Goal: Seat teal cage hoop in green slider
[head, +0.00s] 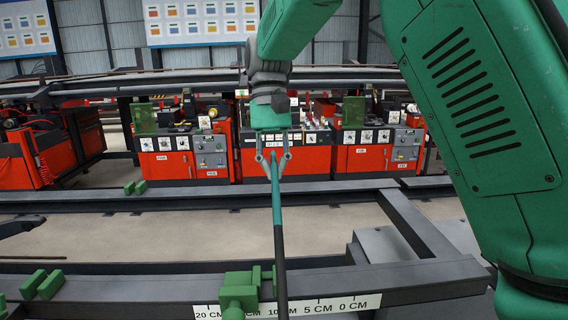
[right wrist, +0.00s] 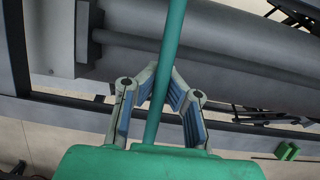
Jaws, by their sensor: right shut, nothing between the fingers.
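The teal cage hoop (head: 277,205) shows in the head view as a thin upright bar, teal above and dark below. Its lower end runs out of the picture at the bottom. In the right wrist view the teal bar (right wrist: 169,60) crosses the middle of the picture, over the gripper. My right gripper (head: 272,182) is at the upper teal part; its fingers (right wrist: 172,78) lie beside or behind the bar, shut with nothing between them. The green slider (head: 239,296) sits on the front rail, just left of the bar's dark part. My left gripper is not in view.
A white scale strip (head: 335,305) marked in CM lies along the dark front rail (head: 420,278). More green blocks (head: 43,285) stand on the rail at left, others (head: 135,187) on the rear rail. Red machine cabinets (head: 362,160) line the back.

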